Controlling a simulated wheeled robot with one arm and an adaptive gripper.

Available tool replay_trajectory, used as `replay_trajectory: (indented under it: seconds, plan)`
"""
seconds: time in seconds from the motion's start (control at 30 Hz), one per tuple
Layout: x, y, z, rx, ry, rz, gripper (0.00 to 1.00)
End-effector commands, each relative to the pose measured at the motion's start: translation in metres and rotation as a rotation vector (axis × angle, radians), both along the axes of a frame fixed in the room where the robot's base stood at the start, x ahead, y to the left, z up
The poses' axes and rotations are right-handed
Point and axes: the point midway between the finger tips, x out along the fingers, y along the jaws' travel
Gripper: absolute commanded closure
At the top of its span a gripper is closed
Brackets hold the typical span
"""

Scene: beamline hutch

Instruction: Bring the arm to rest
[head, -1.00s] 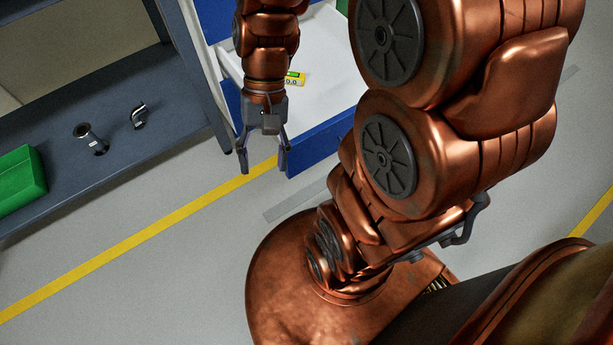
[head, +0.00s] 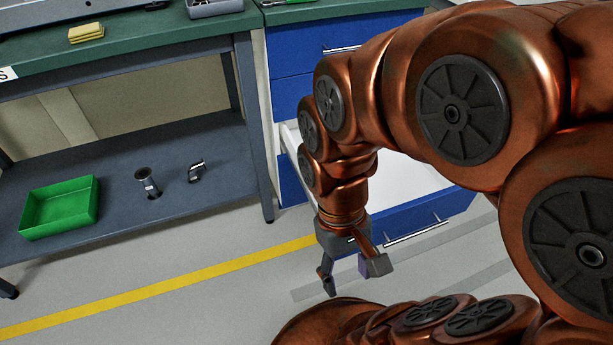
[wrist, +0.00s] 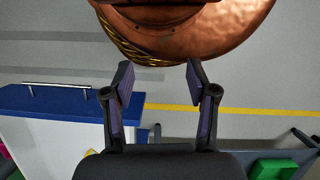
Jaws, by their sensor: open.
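My gripper (head: 345,272) hangs at the end of my copper arm in the head view, pointing down over the grey floor beside the open drawer. Its two fingers are apart with nothing between them. In the wrist view the fingers (wrist: 160,95) are spread, with bare floor and my copper base beyond them. My arm is bent, with its large joints filling the right of the head view.
A blue cabinet (head: 290,98) has a drawer pulled out, its blue front (head: 430,218) close to my gripper. A workbench's lower shelf (head: 110,222) holds a green bin (head: 60,208) and two metal fittings. A yellow line (head: 170,285) crosses open floor.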

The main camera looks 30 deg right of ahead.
Motion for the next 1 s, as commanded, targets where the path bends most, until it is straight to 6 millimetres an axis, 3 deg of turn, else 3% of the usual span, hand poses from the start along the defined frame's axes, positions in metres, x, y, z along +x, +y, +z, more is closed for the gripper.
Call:
replay_trajectory:
  seconds: [0.17,0.33,1.0]
  plan:
    - [0.009,-0.013,0.032,-0.020,-0.028,0.008,0.42]
    - [0.019,-0.030,0.078,-0.050,-0.068,0.021,0.42]
    - [0.016,-0.010,0.241,-0.025,-0.133,-0.004,0.42]
